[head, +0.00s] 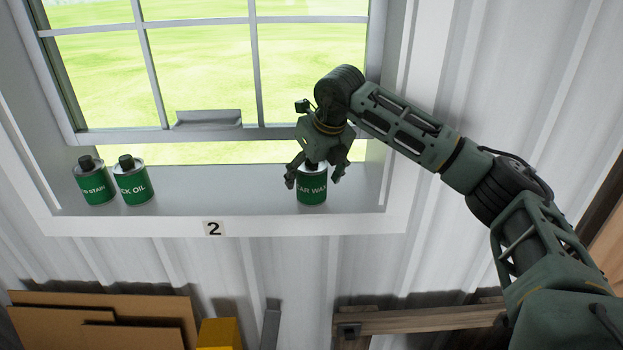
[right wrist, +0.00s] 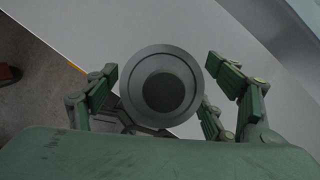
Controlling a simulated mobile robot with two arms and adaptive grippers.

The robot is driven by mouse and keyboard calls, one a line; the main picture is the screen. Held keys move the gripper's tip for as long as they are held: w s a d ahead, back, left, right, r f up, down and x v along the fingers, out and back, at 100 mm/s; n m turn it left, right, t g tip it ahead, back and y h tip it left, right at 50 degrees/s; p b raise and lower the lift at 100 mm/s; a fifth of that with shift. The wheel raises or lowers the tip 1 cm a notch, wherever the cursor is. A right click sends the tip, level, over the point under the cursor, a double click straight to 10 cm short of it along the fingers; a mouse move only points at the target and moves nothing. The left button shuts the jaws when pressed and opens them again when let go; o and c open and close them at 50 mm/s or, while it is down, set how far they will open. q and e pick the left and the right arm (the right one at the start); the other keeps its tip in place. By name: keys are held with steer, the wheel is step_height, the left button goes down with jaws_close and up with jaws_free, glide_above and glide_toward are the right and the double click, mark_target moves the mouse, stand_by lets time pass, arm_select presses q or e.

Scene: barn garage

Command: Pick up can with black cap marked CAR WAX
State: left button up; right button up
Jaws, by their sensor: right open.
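The green can marked CAR WAX (head: 312,189) stands upright on the white window sill, near its right end. My right gripper (head: 315,177) is over the can from above, with open fingers on either side of its upper part and hiding most of its cap. In the right wrist view the can's round top with its dark cap (right wrist: 164,91) lies between the open fingers of the right gripper (right wrist: 165,88). A gap shows between the can and the fingers on the left and right. My left gripper is not in view.
Two similar green cans, one ending in START (head: 95,184) and one ending in CK OIL (head: 133,184), stand at the sill's left end. The window sill (head: 225,193) is clear between them and the CAR WAX can. The window frame (head: 252,75) rises behind.

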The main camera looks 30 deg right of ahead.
steer(key=shift+c, duration=0.6)
steer(key=c, duration=1.3)
steer(key=shift+r, duration=0.1)
steer(key=shift+c, duration=0.3)
steer(key=shift+r, duration=0.1)
